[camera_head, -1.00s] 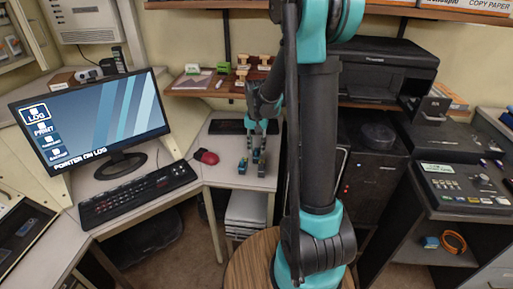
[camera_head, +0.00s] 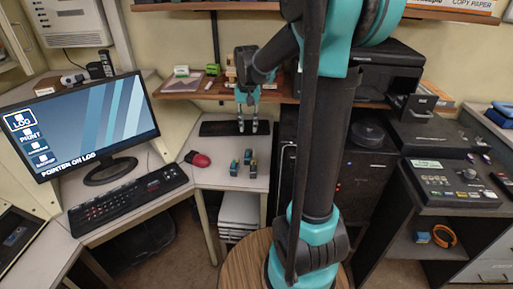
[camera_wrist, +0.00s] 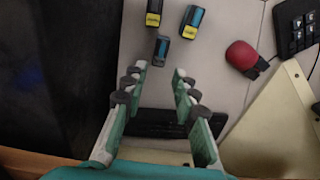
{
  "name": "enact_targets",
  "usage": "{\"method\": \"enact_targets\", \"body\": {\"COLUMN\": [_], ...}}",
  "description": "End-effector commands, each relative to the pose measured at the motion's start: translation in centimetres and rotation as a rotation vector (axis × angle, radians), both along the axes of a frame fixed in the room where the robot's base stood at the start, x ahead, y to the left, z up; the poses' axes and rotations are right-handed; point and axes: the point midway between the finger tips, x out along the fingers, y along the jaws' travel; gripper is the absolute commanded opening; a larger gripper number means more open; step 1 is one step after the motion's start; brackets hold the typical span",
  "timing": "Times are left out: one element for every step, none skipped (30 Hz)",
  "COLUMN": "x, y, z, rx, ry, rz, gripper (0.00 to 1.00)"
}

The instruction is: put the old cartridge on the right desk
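Three small dark cartridges stand close together on the light desk (camera_head: 215,180): a left one (camera_head: 234,168), a back one (camera_head: 248,157) and a right one (camera_head: 253,170). In the wrist view, one has a blue top (camera_wrist: 192,20), one has a yellow band (camera_wrist: 153,12), and a bluish grey one (camera_wrist: 160,47) is nearest my fingers. I cannot tell which is the old one. My gripper (camera_head: 248,126) is open and empty, pointing down behind the cartridges; its spread fingers (camera_wrist: 157,85) also show in the wrist view, apart from them.
A red mouse (camera_head: 200,159) and a black keyboard (camera_head: 130,196) lie left of the cartridges. Another dark keyboard (camera_head: 220,128) lies behind, under my gripper. A wooden shelf (camera_head: 200,90) is close above. A dark console with a button panel (camera_head: 460,190) stands at far right.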

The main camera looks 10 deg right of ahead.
Motion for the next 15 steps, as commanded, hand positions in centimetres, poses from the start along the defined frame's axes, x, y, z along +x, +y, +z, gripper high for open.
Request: {"method": "enact_targets", "body": {"x": [-1.3, -2.1, -3.4, -4.5, -5.7, -7.4, -8.6, -9.9, -11.5, -12.6, -13.7, -15.1, -16.0, -16.9, -17.9], "y": [-0.3, -0.6, -0.9, -1.2, -1.5, -1.9, -2.1, -2.3, -2.6, -2.9, -3.0, -3.2, -3.4, -3.5, -3.6], "z": [-0.5, -0.9, -1.5, -2.0, -2.6, -3.5, -4.1, -4.8, -5.7, -6.4, -7.1, -7.9, -8.5, -9.0, -9.6], "rx": [0.001, 0.002, 0.002, 0.002, 0.001, -0.001, -0.003, -0.006, -0.01, -0.013, -0.018, -0.024, -0.028, -0.033, -0.039], "ry": [-0.016, -0.031, -0.052, -0.071, -0.092, -0.121, -0.141, -0.164, -0.191, -0.211, -0.229, -0.254, -0.269, -0.284, -0.302], "rz": [0.013, 0.024, 0.042, 0.057, 0.073, 0.097, 0.116, 0.134, 0.157, 0.172, 0.188, 0.209, 0.222, 0.235, 0.25], "gripper": [0.28, 0.28, 0.28, 0.28, 0.28, 0.28, 0.28, 0.28, 0.28, 0.28, 0.28, 0.28, 0.28, 0.28, 0.28]}}
